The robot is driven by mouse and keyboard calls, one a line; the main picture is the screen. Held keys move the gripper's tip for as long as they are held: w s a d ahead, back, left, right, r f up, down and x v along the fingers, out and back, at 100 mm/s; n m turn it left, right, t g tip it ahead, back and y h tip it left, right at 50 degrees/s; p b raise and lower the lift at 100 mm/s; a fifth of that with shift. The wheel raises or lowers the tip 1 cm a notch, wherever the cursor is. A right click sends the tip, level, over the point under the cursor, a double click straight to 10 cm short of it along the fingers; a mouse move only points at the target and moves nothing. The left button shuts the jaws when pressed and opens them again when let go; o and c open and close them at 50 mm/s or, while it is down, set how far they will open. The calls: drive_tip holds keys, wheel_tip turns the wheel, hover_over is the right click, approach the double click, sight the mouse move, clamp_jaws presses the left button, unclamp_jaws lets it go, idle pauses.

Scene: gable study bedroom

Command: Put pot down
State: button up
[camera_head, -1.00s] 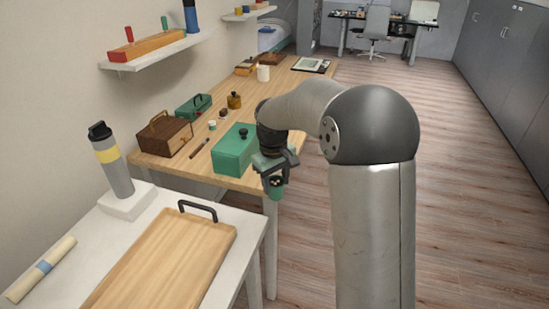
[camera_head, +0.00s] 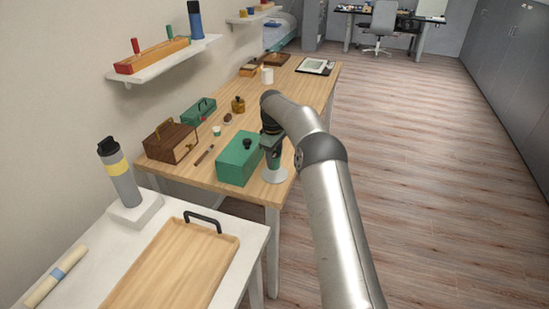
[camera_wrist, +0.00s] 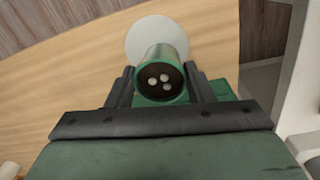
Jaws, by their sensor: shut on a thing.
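The pot is a small green cup with a dark inside and a few pale round spots in it. In the wrist view the pot (camera_wrist: 161,72) stands between the two black fingers of my gripper (camera_wrist: 160,88), which are shut on it. A round white disc (camera_wrist: 150,32) shows behind the pot. In the head view my gripper (camera_head: 272,150) is over the near right corner of the wooden table, right of the green box. The white disc (camera_head: 274,177) lies on the table just below it. I cannot tell whether the pot touches the disc.
The green box (camera_head: 235,165) with a black knob is close to my gripper's left. A brown case (camera_head: 168,143), a green toolbox (camera_head: 197,112) and small items stand farther left. A wooden tray (camera_head: 165,270) lies on the white table in front. The wooden table's right edge is close by.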

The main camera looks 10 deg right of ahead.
sight(275, 162)
drive_tip(key=shift+w+d+f, duration=0.15)
drive_tip(key=shift+w+f, duration=0.4)
drive_tip(key=shift+f, duration=0.1)
drive_tip(key=shift+w+f+p, duration=0.1)
drive_tip(key=shift+f+p, duration=0.35)
drive_tip(key=shift+f, duration=1.15)
drive_tip(key=shift+f, duration=0.15)
drive_tip(key=o, duration=1.1)
